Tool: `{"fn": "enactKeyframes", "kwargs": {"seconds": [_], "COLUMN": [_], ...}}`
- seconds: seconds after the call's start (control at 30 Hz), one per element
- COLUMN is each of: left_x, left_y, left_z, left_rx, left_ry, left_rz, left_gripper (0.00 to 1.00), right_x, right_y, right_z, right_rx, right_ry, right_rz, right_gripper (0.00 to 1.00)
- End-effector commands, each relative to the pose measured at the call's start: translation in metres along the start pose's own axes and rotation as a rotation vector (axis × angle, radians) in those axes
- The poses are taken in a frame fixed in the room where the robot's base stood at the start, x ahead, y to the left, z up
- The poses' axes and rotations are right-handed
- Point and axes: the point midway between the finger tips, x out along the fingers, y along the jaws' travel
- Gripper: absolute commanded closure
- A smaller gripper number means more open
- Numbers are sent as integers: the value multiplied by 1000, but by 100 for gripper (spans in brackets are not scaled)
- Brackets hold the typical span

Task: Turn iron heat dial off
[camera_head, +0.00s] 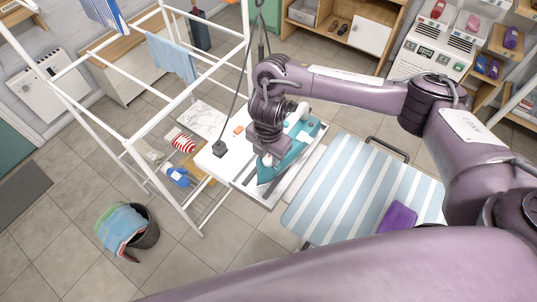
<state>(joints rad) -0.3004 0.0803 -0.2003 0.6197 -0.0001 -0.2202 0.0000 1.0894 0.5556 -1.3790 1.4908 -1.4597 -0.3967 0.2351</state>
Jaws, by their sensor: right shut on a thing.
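A teal and white iron (292,165) lies on a white-topped stand (222,166) in the middle of the head view. My right gripper (269,160) reaches down over the iron from above and is shut on it. The fingertips are partly hidden by the wrist, so which part of the iron they grip is unclear. The heat dial cannot be made out; the gripper and wrist cover much of the iron's upper side. My left gripper is not in view.
A striped ironing board (335,190) with a purple folded cloth (398,217) stands right of the iron. A white drying rack (130,146) stands to the left. A dark cord (237,100) hangs beside my wrist. A laundry basket (147,238) stands on the floor at lower left.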

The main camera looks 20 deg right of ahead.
Motion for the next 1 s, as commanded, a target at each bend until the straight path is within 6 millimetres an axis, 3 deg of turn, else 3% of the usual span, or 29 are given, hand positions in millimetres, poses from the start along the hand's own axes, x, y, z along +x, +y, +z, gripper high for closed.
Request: {"fn": "enactKeyframes", "kwargs": {"seconds": [0.5, 1.0], "left_x": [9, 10], "left_y": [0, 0], "left_z": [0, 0], "left_rx": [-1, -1], "left_ry": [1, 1], "left_rz": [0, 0], "left_gripper": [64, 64], "right_x": [0, -1], "right_y": [0, 0], "right_z": [0, 0], "right_rx": [-356, -434], "right_ry": [-1, -1], "right_rz": [1, 1], "right_gripper": [90, 90]}}
